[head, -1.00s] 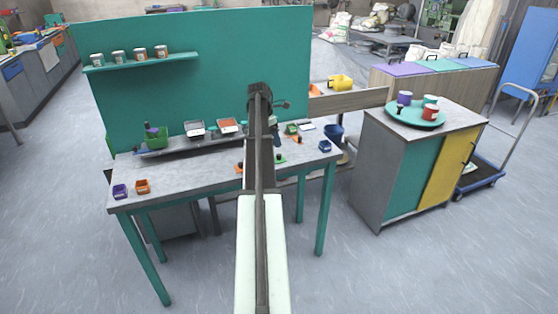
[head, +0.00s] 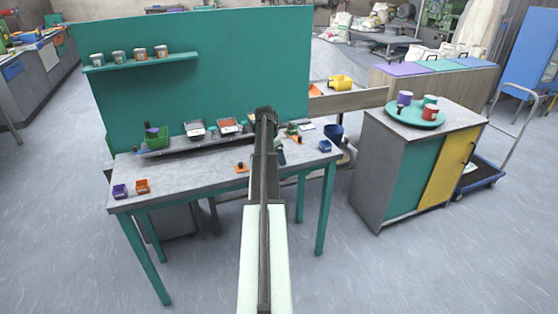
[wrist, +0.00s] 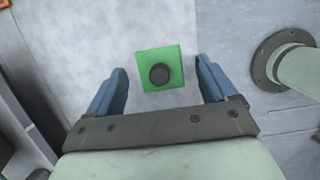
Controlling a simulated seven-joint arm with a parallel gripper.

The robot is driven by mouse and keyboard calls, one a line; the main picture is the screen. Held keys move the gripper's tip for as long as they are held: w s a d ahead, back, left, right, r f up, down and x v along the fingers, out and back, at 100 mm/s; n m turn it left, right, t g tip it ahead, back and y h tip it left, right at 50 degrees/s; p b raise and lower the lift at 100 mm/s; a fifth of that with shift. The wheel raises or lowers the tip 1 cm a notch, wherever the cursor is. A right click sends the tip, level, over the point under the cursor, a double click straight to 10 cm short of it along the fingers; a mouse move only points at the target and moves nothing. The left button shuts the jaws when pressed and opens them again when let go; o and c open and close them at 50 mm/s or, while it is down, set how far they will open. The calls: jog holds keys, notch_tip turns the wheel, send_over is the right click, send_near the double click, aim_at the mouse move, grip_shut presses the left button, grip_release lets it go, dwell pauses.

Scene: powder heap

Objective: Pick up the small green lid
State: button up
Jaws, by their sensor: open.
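The small green lid (wrist: 160,68) is a square plate with a round black knob, lying on the grey table top. In the wrist view it sits between the tips of my gripper (wrist: 162,66). The two blue fingers are spread wide, with a gap on each side of the lid, and hold nothing. The lid lies nearer the tips than the palm. In the head view my own arm hides the lid and most of the gripper.
An orange lid with a dark knob (head: 241,168) lies left of my arm on the table (head: 190,178). Purple (head: 120,191) and orange (head: 142,186) bins stand at the left, a blue bin (head: 325,146) at the right. A teal panel (head: 200,70) rises behind.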

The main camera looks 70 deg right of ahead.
jog(key=shift+f, duration=0.15)
jog(key=shift+c, duration=0.2)
jog(key=c, duration=1.1)
notch_tip(320, 180, up, 9)
jog(key=shift+s+d+r, duration=0.2)
jog(key=shift+s+r, duration=0.1)
jog(key=shift+s, duration=0.1)
jog(key=w+d, duration=0.1)
jog(key=d, duration=0.7)
jog(key=w+d+r, duration=0.1)
jog(key=d, duration=0.7)
jog(key=w+d+r, duration=0.1)
jog(key=w+d, duration=0.1)
jog(key=d, duration=0.5)
jog(key=shift+w+d, duration=0.1)
jog(key=shift+d, duration=0.3)
